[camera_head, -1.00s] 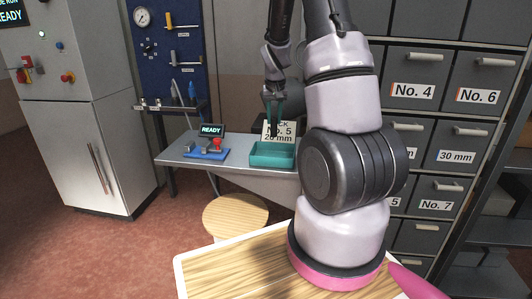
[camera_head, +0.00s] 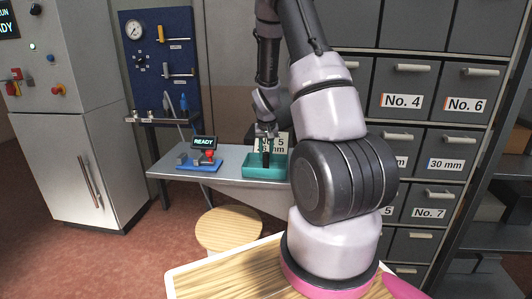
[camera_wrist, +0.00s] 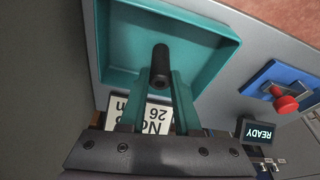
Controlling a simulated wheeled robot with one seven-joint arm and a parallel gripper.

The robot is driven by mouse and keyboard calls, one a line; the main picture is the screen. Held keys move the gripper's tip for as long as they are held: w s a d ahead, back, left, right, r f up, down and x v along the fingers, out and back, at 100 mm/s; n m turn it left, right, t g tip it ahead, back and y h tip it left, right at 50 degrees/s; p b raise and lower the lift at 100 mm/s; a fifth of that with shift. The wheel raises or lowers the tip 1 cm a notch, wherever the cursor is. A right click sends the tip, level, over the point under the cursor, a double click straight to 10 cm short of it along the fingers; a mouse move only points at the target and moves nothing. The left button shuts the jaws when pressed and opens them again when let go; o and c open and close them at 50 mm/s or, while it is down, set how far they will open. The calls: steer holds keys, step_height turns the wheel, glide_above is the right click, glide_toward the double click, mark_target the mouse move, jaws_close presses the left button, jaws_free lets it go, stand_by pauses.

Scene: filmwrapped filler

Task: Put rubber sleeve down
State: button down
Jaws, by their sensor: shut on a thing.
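The rubber sleeve (camera_wrist: 161,66) is a small black tube. My gripper (camera_wrist: 160,82) is shut on it, with a teal finger on each side. In the head view my gripper (camera_head: 266,132) points down at the tray (camera_head: 253,173) on the grey bench, and the dark sleeve (camera_head: 266,158) hangs upright below the fingers. I cannot tell whether its lower end touches the tray floor.
A round wooden stool (camera_head: 228,229) stands in front. Drawers (camera_head: 402,101) fill the right.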

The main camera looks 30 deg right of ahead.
steer(key=c, duration=0.6)
jaws_free()
steer(key=shift+f, duration=0.1)
steer(key=s+a+v, duration=0.1)
steer(key=a+v, duration=0.1)
steer(key=v, duration=1.8)
steer(key=s+a+r+t+y, duration=0.1)
steer(key=s+a+r, duration=0.3)
steer(key=s, duration=0.3)
steer(key=s+a+r+t+y, duration=0.1)
steer(key=s+a+r, duration=0.3)
steer(key=s+r, duration=0.2)
steer(key=s+a+r+t+y, duration=0.1)
steer(key=s+a+r+t, duration=0.1)
steer(key=s+a+r, duration=0.2)
steer(key=shift+s+a+r, duration=0.1)
steer(key=shift+s+r, duration=0.15)
steer(key=shift+s, duration=0.7)
steer(key=shift+s+a+r, duration=0.1)
steer(key=shift+s+r, duration=0.2)
steer(key=shift+s, duration=0.6)
steer(key=shift+d, duration=0.1)
